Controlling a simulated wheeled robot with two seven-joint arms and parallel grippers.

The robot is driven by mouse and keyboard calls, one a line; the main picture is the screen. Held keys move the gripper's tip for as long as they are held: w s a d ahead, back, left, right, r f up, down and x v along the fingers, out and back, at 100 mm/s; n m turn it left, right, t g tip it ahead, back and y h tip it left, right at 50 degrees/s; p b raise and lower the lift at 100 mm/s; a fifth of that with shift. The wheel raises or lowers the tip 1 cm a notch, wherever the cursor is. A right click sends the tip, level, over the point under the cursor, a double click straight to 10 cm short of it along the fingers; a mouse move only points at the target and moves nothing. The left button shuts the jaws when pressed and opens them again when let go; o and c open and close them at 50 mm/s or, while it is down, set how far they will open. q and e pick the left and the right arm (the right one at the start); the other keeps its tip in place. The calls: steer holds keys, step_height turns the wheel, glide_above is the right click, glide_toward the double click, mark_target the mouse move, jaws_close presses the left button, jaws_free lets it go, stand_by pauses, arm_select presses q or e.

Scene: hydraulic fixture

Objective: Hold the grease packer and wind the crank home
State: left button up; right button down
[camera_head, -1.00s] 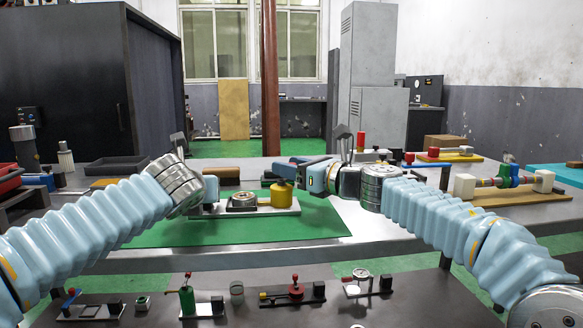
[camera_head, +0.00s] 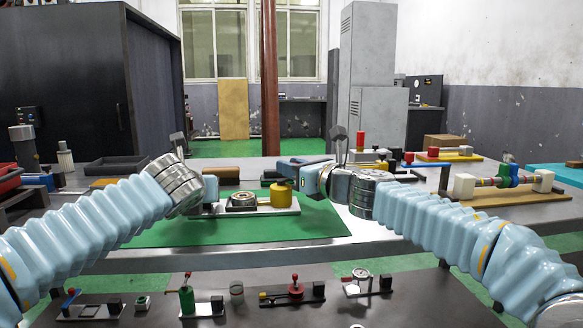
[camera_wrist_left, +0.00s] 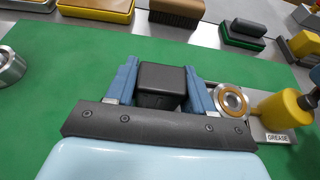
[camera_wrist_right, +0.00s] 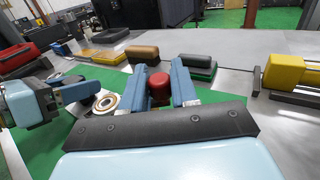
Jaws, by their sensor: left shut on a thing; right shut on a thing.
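The grease packer shows in the head view as a pale base plate (camera_head: 270,212) on a green mat, with a yellow cylinder (camera_head: 283,194) and a round bearing-like ring (camera_head: 242,199). In the left wrist view its plate carries a GREASE label (camera_wrist_left: 277,138). My left gripper (camera_wrist_left: 160,85) is shut on a black block (camera_wrist_left: 162,80) beside the ring. My right gripper (camera_wrist_right: 158,90) is shut on a red knob (camera_wrist_right: 158,85), apparently the crank's handle. It sits beside the yellow cylinder in the head view (camera_head: 298,170). The crank arm is mostly hidden by the fingers.
The green mat (camera_head: 240,233) is clear in front of the packer. A wooden board (camera_head: 505,194) with a colourful device is at the right. Several small fixtures stand on the nearer dark surface (camera_head: 430,305).

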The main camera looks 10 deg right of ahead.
steer(key=c, duration=1)
jaws_free()
steer(key=v, duration=1.2)
arm_select(q)
steer(key=o, duration=1.4)
steer(key=shift+c, duration=0.2)
